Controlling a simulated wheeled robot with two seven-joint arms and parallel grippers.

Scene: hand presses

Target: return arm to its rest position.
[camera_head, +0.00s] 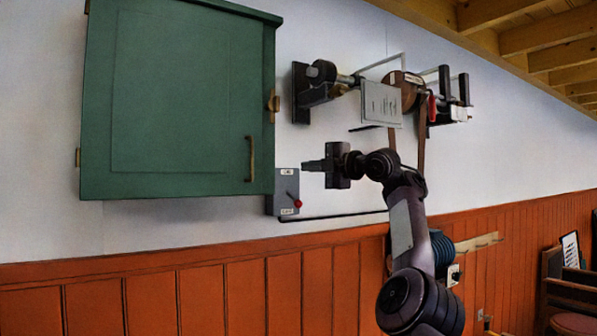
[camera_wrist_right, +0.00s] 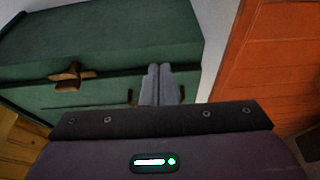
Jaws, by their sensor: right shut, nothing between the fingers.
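My right arm (camera_head: 408,215) rises from the lower right of the head view and bends left at its wrist. My right gripper (camera_head: 306,166) is shut and empty, pointing left. It is in front of the wall, beside the grey switch box (camera_head: 283,183) with a red-knobbed lever (camera_head: 298,204). In the right wrist view the two grey fingers (camera_wrist_right: 161,84) are together with nothing between them. My left gripper is in neither view.
A green cabinet (camera_head: 180,100) with a brass latch and handle hangs on the wall; its green body (camera_wrist_right: 110,45) fills the upper left of the wrist view. Shaft and pulley machinery (camera_head: 400,85) with a belt is above my arm. Orange panelling (camera_head: 230,295) runs below.

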